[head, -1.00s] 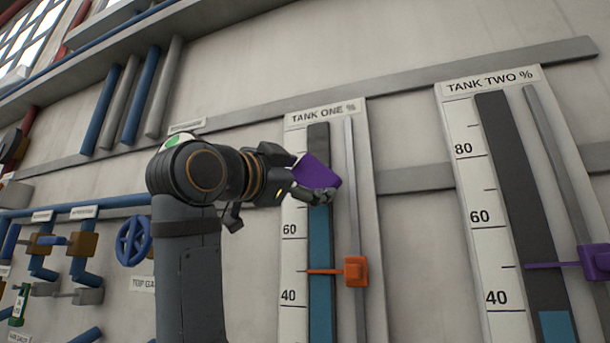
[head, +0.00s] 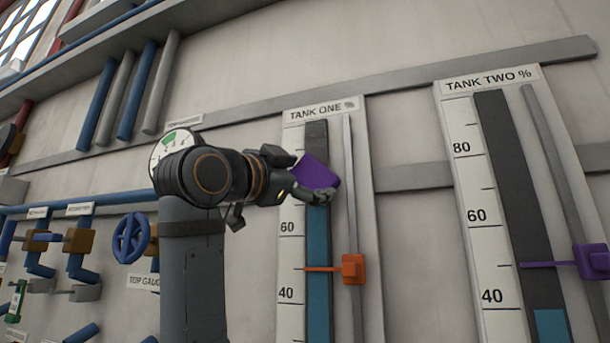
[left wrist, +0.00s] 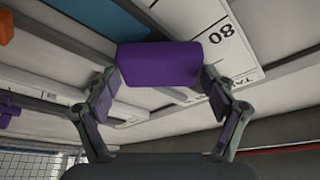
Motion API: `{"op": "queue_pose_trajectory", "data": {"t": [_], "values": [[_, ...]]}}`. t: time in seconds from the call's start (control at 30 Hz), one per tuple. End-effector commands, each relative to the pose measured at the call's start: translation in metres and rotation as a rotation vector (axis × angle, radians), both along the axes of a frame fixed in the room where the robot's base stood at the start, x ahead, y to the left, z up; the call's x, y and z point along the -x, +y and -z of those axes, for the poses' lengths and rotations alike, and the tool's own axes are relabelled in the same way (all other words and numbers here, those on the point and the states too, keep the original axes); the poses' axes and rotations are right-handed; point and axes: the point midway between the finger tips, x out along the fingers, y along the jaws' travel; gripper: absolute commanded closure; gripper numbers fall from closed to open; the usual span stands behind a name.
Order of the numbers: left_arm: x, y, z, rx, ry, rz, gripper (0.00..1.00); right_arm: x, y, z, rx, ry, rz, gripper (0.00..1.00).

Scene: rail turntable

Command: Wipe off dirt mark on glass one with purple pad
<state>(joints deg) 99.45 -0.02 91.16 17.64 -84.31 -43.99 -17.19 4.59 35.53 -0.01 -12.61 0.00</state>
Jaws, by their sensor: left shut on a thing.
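The purple pad (head: 317,172) is held between the fingers of my left gripper (head: 308,186), in front of the upper part of the tank one gauge (head: 318,240). In the left wrist view the purple pad (left wrist: 158,64) sits between both fingertips of the gripper (left wrist: 165,90), with the gauge scale behind it. I cannot tell whether the pad touches the glass. A dirt mark is not clearly seen; the pad and fingers hide part of the glass. My right gripper is not in view.
An orange pointer slider (head: 353,269) sticks out below the pad. The tank two gauge (head: 510,200) with a purple slider (head: 592,262) stands to the right. A round dial (head: 172,148), a blue valve wheel (head: 130,238) and pipes are on the left.

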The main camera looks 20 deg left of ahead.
Motion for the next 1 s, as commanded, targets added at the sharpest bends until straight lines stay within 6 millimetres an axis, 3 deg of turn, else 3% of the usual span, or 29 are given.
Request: {"op": "queue_pose_trajectory", "data": {"t": [0.37, 0.7, 1.0], "values": [[-0.005, 0.0, -0.002, 0.0, 0.0, 0.0, 0.41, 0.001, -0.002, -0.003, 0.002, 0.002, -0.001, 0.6], [-0.003, 0.0, -0.033, 0.0, 0.0, 0.0, 0.41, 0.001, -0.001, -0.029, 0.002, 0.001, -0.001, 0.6], [-0.004, 0.0, -0.04, 0.0, 0.0, 0.0, 0.41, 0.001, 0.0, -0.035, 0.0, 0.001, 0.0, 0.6]]}}
